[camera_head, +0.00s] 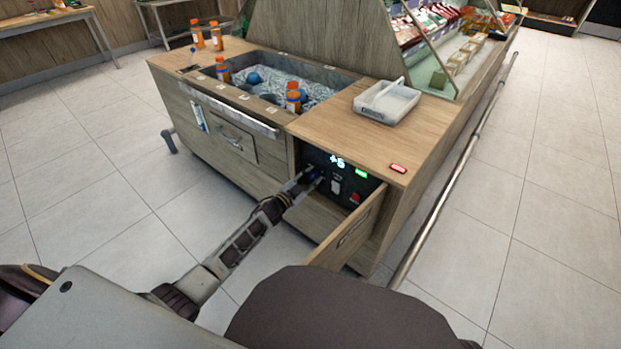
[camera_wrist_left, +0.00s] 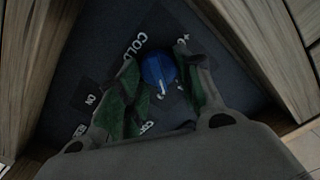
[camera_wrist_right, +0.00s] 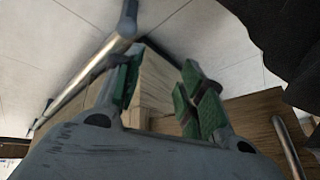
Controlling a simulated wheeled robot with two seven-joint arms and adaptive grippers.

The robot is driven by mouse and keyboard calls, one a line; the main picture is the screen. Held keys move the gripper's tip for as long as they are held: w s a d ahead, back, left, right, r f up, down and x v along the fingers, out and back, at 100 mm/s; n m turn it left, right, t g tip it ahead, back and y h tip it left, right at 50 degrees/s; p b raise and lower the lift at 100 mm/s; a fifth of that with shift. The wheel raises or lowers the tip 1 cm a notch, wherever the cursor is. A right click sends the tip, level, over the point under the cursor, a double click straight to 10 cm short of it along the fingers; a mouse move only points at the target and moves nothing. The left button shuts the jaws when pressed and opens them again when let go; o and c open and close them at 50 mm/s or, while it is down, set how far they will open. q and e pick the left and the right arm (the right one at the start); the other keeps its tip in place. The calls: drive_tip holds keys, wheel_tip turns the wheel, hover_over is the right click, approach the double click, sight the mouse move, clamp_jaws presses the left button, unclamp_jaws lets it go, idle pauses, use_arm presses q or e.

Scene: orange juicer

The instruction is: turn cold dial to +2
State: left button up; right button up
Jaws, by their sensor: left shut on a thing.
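The blue cold dial (camera_wrist_left: 158,72) sits on a dark panel beside the white word COLD in the left wrist view. My left gripper (camera_wrist_left: 158,85) is shut on the dial, with its green-padded fingers on either side of it. In the head view my left gripper (camera_head: 314,178) reaches into the open compartment, and the dial is mostly hidden there. A lit white readout (camera_head: 337,162) on the dark control panel (camera_head: 318,157) looks like +5. My right gripper (camera_wrist_right: 158,90) is open and empty in the right wrist view, with a wooden edge beyond its fingers.
The open wooden door (camera_head: 347,235) stands out to the right of my left arm. An ice bin (camera_head: 300,80) with orange bottles is behind. A metal rail (camera_head: 455,170) runs along the right.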

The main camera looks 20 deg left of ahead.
use_arm(q)
drive_tip(key=m, duration=0.2)
drive_tip(key=shift+m, duration=0.3)
drive_tip(key=m+b, duration=0.1)
drive_tip(key=m, duration=0.2)
drive_tip(key=shift+d+f+m, duration=0.1)
drive_tip(key=shift+f+m, duration=0.05)
drive_tip(key=shift+m, duration=0.15)
drive_tip(key=m+b, duration=0.1)
drive_tip(key=m, duration=0.2)
drive_tip(key=shift+m, duration=0.5)
drive_tip(key=shift+m+b, duration=0.4)
drive_tip(key=shift+m, duration=0.2)
use_arm(e)
wheel_tip(320, 180, down, 6)
drive_tip(key=a+t, duration=0.1)
drive_tip(key=shift+w+m+y, duration=0.15)
drive_tip(key=shift+m+y, duration=0.15)
drive_tip(key=shift+y, duration=0.1)
drive_tip(key=shift+a+f, duration=0.1)
drive_tip(key=shift+f, duration=0.05)
use_arm(q)
drive_tip(key=o, duration=1)
use_arm(e)
drive_tip(key=shift+r, duration=0.2)
